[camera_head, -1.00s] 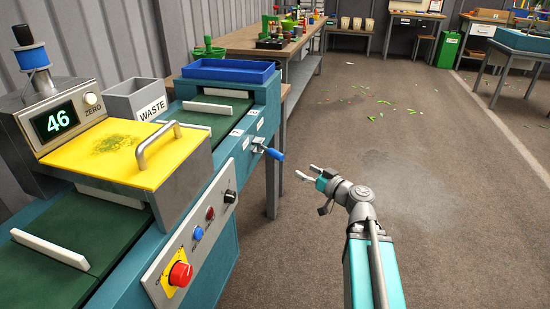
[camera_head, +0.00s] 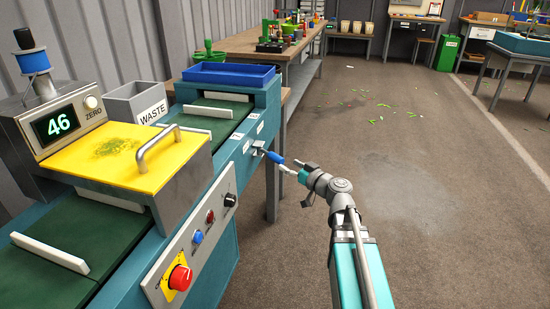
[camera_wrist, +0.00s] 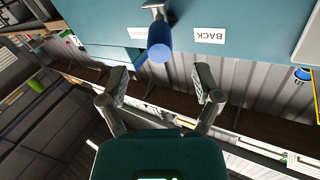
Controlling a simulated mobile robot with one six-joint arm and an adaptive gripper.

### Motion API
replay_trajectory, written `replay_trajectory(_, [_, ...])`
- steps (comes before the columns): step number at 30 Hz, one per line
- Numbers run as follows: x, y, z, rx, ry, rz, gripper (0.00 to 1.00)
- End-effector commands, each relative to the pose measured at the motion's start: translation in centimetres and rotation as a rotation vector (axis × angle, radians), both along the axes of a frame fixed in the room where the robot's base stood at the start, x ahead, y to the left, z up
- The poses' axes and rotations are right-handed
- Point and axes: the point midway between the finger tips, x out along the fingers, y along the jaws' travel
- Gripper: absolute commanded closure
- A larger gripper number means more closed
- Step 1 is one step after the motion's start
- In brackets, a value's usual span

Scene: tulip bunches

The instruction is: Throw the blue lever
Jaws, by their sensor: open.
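The blue lever (camera_head: 275,157) sticks out from the side of the teal machine, on a small metal bracket, and points right and slightly down. It also shows in the wrist view (camera_wrist: 160,42), its rounded blue end pointing toward me. My gripper (camera_head: 289,170) is at the lever's free end in the head view. In the wrist view my gripper (camera_wrist: 166,84) is open, with one finger on each side below the lever's end. The lever lies ahead of the gap, and I cannot tell whether a finger touches it.
A label reading BACK (camera_wrist: 209,35) is beside the lever on the machine side (camera_head: 258,145). A control panel with a red knob (camera_head: 180,277) and several buttons is nearer on the same side. A blue tray (camera_head: 228,73) sits on top. The floor (camera_head: 400,170) to the right is open.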

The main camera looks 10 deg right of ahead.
Motion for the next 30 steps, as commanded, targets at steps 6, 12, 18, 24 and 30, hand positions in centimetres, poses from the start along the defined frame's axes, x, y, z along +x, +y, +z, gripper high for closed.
replay_trajectory(6, [3.1,1.9,0.0,0.000,0.000,0.002,0.18])
replay_trajectory(12, [5.0,3.2,0.0,0.000,0.000,0.001,0.18])
replay_trajectory(18, [5.8,3.7,0.0,0.000,0.000,0.000,0.18])
replay_trajectory(24, [5.9,3.9,0.0,0.000,0.000,0.000,0.18])
replay_trajectory(30, [5.9,3.8,0.0,0.000,0.000,0.000,0.29])
